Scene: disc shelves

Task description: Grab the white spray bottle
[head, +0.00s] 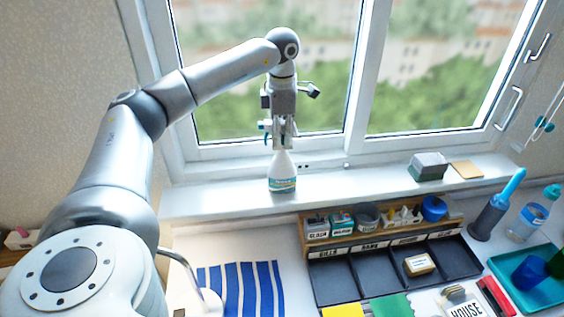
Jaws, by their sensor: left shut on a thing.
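The white spray bottle (281,167) stands upright on the white windowsill, with a teal and yellow label on its lower part. My left gripper (283,143) points down over the bottle from above and is shut on its top. The gripper's fingers hide most of the spray head; a small teal part shows beside them at the left. The bottle's base appears to be at the sill surface; I cannot tell whether it touches. My right gripper is not in view.
The window frame (357,80) rises close behind the gripper. Below stand a wooden organizer (306,246), a black sorting tray (331,281) and a blue-striped cloth (241,289).

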